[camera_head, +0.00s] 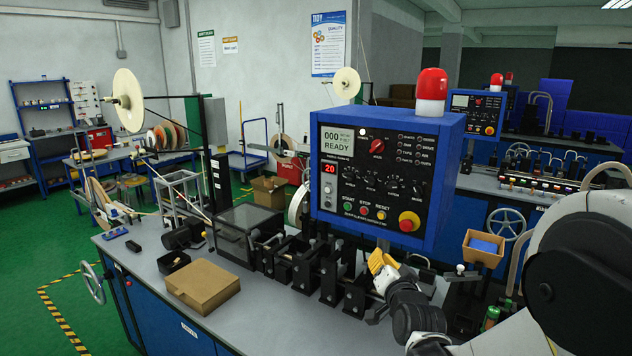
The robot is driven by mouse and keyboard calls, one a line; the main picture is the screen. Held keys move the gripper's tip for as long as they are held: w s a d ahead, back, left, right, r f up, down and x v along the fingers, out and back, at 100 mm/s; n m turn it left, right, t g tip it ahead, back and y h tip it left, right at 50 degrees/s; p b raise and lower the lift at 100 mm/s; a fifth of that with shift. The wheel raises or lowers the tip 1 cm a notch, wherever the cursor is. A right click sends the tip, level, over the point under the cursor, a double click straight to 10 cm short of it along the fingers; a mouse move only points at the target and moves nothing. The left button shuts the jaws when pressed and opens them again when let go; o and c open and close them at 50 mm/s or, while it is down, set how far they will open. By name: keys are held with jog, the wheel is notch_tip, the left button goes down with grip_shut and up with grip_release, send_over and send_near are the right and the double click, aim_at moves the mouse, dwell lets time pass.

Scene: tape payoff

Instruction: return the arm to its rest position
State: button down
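My arm comes in from the right edge, bends low across the front and reaches over the right part of the grey bench top (270,325). The arm is low and stretched out over the bench.
The control box, with a red lamp (431,84) on top, stands close above my gripper. A brown cardboard box (203,286) lies on the bench at left. A small brown bin (483,248) stands at right. The front of the bench is clear.

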jog(key=s+d+f+n+g+b, duration=0.1)
jog(key=s+f+n+g+b, duration=0.1)
jog(key=s, duration=0.8)
jog(key=s+f+n+g+b, duration=0.2)
jog(key=s+f+g+b, duration=0.2)
jog(key=s, duration=0.7)
jog(key=s+d+f+n+g+b, duration=0.1)
jog(key=s+f+n+g+b, duration=0.1)
jog(key=s+f, duration=0.4)
jog(key=s+g+b, duration=0.1)
jog(key=s, duration=0.4)
jog(key=shift+d+f+n+g+h+b, duration=0.3)
jog(key=shift+h+b, duration=0.05)
jog(key=shift+h, duration=0.05)
